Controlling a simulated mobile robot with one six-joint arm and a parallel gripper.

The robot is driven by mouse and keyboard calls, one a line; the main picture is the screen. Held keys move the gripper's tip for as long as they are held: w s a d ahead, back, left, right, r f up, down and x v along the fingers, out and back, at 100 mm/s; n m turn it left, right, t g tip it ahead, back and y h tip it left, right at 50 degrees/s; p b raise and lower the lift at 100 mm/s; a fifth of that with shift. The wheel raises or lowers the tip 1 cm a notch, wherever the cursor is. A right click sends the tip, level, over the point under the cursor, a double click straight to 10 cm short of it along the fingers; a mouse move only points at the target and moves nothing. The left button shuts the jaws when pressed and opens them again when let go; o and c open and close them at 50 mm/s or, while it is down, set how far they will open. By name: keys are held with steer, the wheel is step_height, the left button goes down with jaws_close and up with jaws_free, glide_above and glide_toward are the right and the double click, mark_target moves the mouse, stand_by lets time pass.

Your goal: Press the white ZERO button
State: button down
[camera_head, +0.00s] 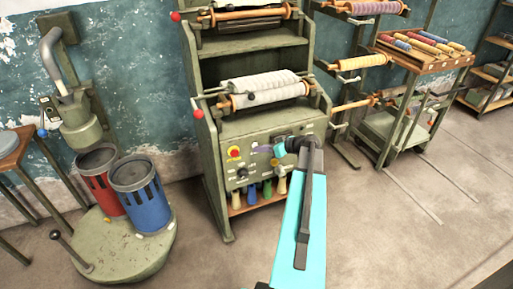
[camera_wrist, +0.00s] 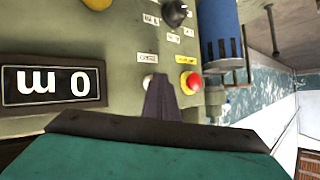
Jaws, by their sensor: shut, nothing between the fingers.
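My gripper (camera_wrist: 161,82) is shut and empty, its dark purple fingers in front of the green control panel (camera_wrist: 125,30). It also shows in the head view (camera_head: 264,149), at the panel's face. In the wrist view the fingertips lie just below a small white label (camera_wrist: 147,58) in the picture, left of the red button. What sits behind the fingers is hidden, and the label is too small to read. I cannot tell whether the fingertips touch the panel.
A red button on a yellow base (camera_wrist: 189,83) is close on the right. A display reading 0 m (camera_wrist: 52,86) is on the left. A blue slotted bin (camera_head: 142,196) stands left of the machine.

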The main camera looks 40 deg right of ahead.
steer(key=shift+s, duration=0.1)
steer(key=shift+s+a+b, duration=0.35)
steer(key=shift+s+b, duration=0.35)
steer(key=shift+s, duration=0.15)
steer(key=shift+s+a+b, duration=0.3)
steer(key=shift+s+b, duration=0.1)
steer(key=shift+s, duration=0.35)
steer(key=shift+s+a+b, duration=0.35)
steer(key=shift+s+b, duration=0.1)
steer(key=shift+s, duration=0.25)
steer(key=shift+s+a+b, duration=0.3)
steer(key=shift+s+b, duration=0.1)
steer(key=shift+s, duration=0.35)
steer(key=shift+w, duration=0.1)
